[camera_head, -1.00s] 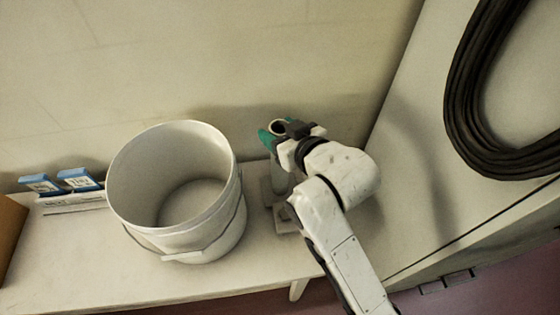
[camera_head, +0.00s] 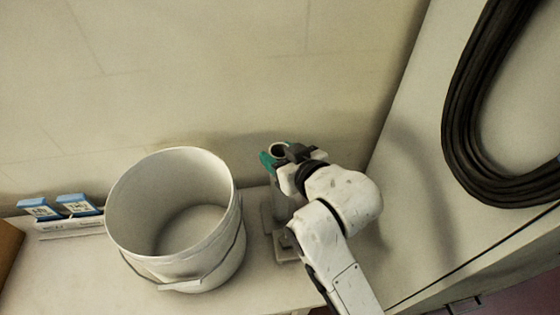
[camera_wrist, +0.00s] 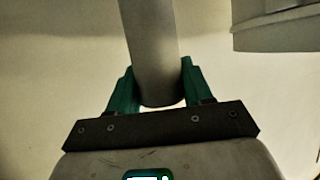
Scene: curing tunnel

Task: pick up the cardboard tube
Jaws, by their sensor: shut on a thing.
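The cardboard tube (camera_wrist: 153,48) is a plain grey-beige cylinder. In the wrist view it runs up out of the top of the picture, with its near end between the green fingers of my gripper (camera_wrist: 155,88). The fingers touch or nearly touch it on both sides. In the head view, the tube's round open end (camera_head: 279,149) shows at my gripper (camera_head: 277,158), to the right of the bucket. The tube looks roughly upright there. Its lower part is mostly hidden, and I cannot tell whether it is clear of the bench.
A large white bucket (camera_head: 135,225) with a wire handle stands close to the left of my gripper; it also shows in the wrist view (camera_wrist: 280,32). Blue-topped boxes (camera_head: 77,204) are at far left. A grey fixture (camera_head: 286,246) is below my gripper. Black cable (camera_head: 470,150) hangs at right.

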